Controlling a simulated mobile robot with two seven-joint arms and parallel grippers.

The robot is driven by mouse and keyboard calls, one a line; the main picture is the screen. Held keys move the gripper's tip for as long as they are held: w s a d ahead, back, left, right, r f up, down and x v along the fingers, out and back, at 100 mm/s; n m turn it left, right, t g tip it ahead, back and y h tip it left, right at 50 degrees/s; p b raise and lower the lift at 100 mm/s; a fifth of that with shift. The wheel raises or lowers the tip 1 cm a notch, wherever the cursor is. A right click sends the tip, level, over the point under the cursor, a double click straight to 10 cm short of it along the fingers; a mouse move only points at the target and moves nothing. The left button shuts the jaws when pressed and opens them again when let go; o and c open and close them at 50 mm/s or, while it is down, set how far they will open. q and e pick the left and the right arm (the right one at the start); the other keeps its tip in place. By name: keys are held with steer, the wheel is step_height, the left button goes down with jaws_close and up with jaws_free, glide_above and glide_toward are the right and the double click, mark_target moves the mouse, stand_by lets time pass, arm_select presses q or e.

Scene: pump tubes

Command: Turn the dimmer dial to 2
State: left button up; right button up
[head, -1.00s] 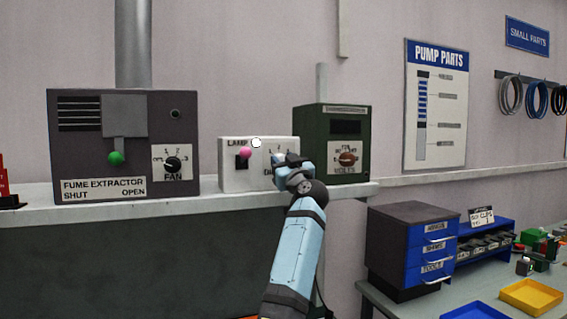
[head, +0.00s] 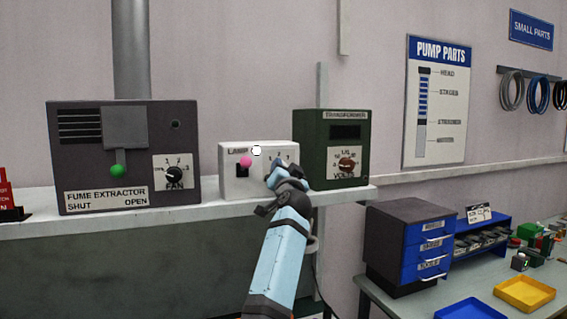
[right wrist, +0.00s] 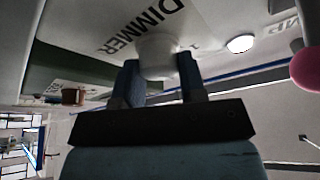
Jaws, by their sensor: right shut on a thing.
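The white lamp box (head: 230,185) stands on the shelf with a pink-knobbed switch (head: 246,162) on its left half. The dimmer dial is hidden behind my right gripper (head: 279,163) in the head view. In the right wrist view the dimmer dial (right wrist: 158,55) is a pale round knob beside the word DIMMER. My right gripper (right wrist: 157,85) has a blue finger on each side of the knob and is shut on it. The number that the dial points to cannot be read. My left gripper is not in view.
The fume extractor (head: 75,165) with its fan dial (head: 174,175) stands at the left. The dark green transformer (head: 335,130) stands close to the right of the lamp box. A blue drawer unit (head: 428,248) is lower right.

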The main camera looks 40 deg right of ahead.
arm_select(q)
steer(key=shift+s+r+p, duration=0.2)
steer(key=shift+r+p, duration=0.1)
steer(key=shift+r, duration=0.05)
arm_select(e)
steer(key=shift+m, duration=0.6)
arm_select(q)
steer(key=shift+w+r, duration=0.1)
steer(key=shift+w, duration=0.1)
arm_select(e)
steer(key=shift+f, duration=0.1)
steer(key=o, duration=0.7)
steer(key=shift+o, duration=1.1)
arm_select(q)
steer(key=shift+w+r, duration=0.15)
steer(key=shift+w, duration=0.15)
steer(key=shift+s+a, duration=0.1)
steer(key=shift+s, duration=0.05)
